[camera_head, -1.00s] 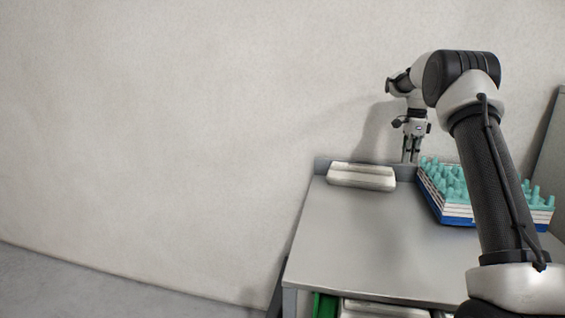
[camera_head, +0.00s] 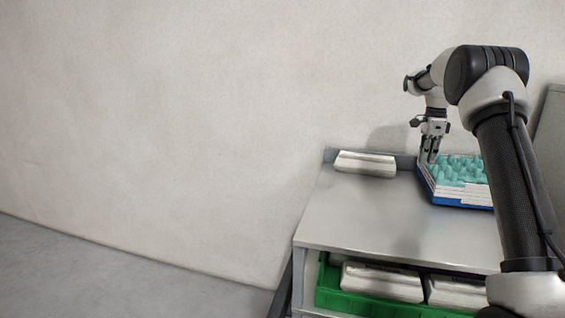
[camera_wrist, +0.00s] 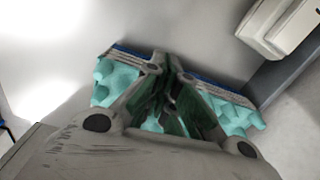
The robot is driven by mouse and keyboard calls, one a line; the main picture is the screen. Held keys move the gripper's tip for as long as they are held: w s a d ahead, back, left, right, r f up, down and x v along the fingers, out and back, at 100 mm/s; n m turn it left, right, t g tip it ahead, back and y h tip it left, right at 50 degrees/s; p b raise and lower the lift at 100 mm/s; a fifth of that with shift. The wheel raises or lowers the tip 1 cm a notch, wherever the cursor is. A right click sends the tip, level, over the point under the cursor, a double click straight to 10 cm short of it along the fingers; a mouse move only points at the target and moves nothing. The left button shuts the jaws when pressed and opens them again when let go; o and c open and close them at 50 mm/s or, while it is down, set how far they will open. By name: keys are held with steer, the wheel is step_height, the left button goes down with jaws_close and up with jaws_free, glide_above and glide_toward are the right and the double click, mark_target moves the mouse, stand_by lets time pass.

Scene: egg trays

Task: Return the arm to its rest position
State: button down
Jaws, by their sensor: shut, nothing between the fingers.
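My gripper (camera_head: 431,153) points down at the left edge of the stack of egg trays in the head view. Its fingers are together and hold nothing. In the wrist view my gripper (camera_wrist: 167,70) covers the middle of the teal tray. The stack (camera_head: 465,196) has teal peaks on top, white layers below and a blue base, and stands at the back right of the metal table. My arm hides its right part. Whether the fingertips touch the tray cannot be told.
A white carton (camera_head: 365,164) lies at the back of the table (camera_head: 390,215); it also shows in the wrist view (camera_wrist: 277,27). The table's front left is clear. Below, a green crate (camera_head: 328,285) holds white cartons (camera_head: 382,283). A wall stands behind.

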steer(key=s+a+r+n+t, duration=0.1)
steer(key=s+a+r+n, duration=0.25)
steer(key=s, duration=0.35)
steer(key=s+a+r+n, duration=0.2)
steer(key=s+r+n, duration=0.1)
steer(key=s+r, duration=0.3)
steer(key=s+a+r+n+t, duration=0.1)
steer(key=s+a+r+n, duration=0.25)
steer(key=s, duration=0.45)
steer(key=s+a+f+n, duration=0.1)
steer(key=s+f+n, duration=0.1)
steer(key=s, duration=0.6)
steer(key=s+a+f+n+t, duration=0.1)
steer(key=s+f+n, duration=0.2)
steer(key=s, duration=0.5)
steer(key=s+a+f+n+t, duration=0.1)
steer(key=s+a+f+n, duration=0.1)
steer(key=s+n, duration=0.3)
steer(key=s+f, duration=0.1)
steer(key=s, duration=0.2)
steer(key=shift+s, duration=0.4)
steer(key=shift+a+r, duration=0.1)
